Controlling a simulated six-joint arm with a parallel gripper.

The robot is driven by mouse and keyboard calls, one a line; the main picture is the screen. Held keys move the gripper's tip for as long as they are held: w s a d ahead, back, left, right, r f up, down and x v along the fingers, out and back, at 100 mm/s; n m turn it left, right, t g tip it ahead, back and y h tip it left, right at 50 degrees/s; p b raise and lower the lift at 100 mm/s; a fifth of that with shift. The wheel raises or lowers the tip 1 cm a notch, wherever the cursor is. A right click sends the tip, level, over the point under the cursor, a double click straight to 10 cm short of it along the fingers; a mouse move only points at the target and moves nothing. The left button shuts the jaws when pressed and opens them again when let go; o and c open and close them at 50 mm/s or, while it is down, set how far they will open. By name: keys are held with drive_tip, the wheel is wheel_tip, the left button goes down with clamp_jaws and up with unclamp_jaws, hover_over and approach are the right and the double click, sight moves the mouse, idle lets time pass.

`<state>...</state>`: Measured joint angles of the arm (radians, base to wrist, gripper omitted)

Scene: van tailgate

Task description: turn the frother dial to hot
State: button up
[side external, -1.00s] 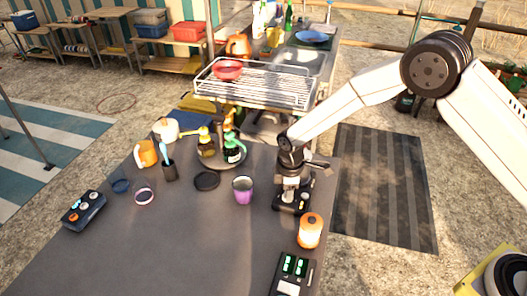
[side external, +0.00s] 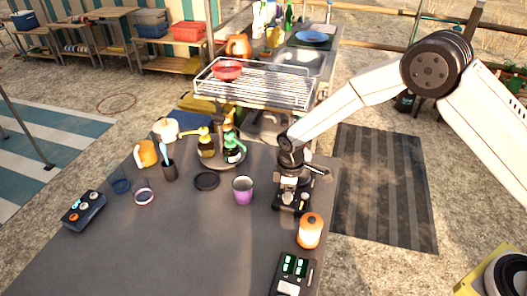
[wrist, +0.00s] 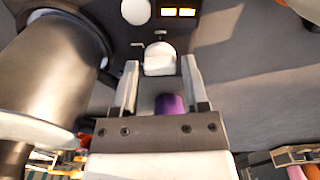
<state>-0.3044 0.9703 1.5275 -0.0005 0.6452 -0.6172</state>
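The frother (side external: 282,206) is a small dark appliance at the right edge of the counter, mostly covered by my gripper (side external: 293,190) in the side view. In the wrist view its dark panel (wrist: 117,42) carries a white dial knob (wrist: 160,58) with small pale marks near it. My gripper (wrist: 158,75) is open, with one finger on each side of this knob and a narrow gap on both sides. A round white button (wrist: 135,11) and a lit orange display (wrist: 179,12) sit beyond the knob. The dial's setting cannot be read.
A large metal cylinder (wrist: 50,75) stands close left of my fingers in the wrist view. A purple cup (side external: 243,190) stands left of the frother, an orange canister (side external: 310,230) and a black device with green displays (side external: 292,272) in front.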

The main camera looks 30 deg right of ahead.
drive_tip(key=shift+r, duration=0.1)
drive_tip(key=shift+r, duration=3.85)
drive_tip(key=shift+o, duration=1.4)
drive_tip(key=shift+s+d+f+t+y, duration=0.15)
drive_tip(key=shift+s+d+t+y, duration=0.45)
drive_tip(key=shift+d+t+y, duration=0.25)
drive_tip(key=shift+s+d+f+t+y, duration=0.1)
drive_tip(key=shift+s+d+t+y, duration=0.5)
drive_tip(key=shift+y, duration=0.35)
drive_tip(key=shift+w+f, duration=0.1)
drive_tip(key=shift+f, duration=0.05)
drive_tip(key=shift+x, duration=3.8)
